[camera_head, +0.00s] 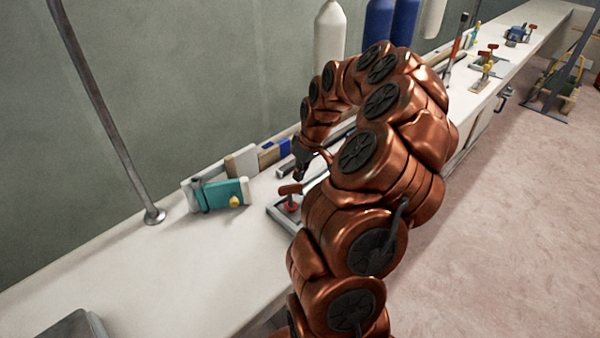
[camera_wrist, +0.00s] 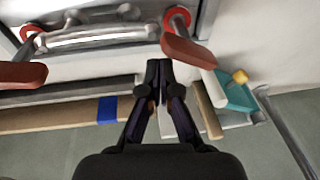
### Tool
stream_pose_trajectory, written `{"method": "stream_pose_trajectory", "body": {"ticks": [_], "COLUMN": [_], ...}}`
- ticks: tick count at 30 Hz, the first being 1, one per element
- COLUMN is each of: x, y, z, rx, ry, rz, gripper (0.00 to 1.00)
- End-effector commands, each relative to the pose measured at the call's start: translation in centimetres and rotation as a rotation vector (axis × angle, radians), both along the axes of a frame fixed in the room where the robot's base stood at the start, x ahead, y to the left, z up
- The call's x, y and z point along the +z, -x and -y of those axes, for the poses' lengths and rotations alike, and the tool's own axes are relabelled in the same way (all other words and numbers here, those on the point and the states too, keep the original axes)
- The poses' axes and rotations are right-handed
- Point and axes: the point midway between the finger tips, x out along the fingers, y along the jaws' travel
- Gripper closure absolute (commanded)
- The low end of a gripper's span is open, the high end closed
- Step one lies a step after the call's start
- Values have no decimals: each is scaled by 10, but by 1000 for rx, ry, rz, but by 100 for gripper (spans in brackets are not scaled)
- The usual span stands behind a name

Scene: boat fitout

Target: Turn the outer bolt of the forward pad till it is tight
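In the wrist view a grey metal fitting (camera_wrist: 95,36) lies in a pale frame, with a red-handled bolt at each end. The right red handle (camera_wrist: 188,48) sits above a red collar, and the left red handle (camera_wrist: 22,74) is at the picture's edge. My gripper (camera_wrist: 159,66) has its fingertips together, with nothing seen between them. The tips are close beside the right handle's left end; I cannot tell if they touch. In the head view my gripper (camera_head: 299,174) is just above a red handle (camera_head: 290,189) on the bench. My arm hides most of the fitting.
The white bench (camera_head: 140,275) runs along the grey wall. A teal tool with a yellow knob (camera_head: 220,194) and a blue-marked wood strip (camera_head: 272,152) lie near the gripper. A metal pole (camera_head: 108,115) stands at left. More red-handled fittings (camera_head: 487,62) sit farther along.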

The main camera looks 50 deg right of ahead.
Motion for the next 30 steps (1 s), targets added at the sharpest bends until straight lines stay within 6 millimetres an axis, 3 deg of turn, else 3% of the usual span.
{"method": "stream_pose_trajectory", "body": {"ticks": [18,30], "x": [-1,0], "y": [9,2], "z": [-10,-1], "rx": [3,-1], "ry": [-3,0], "rz": [-2,0], "gripper": [100,100]}}
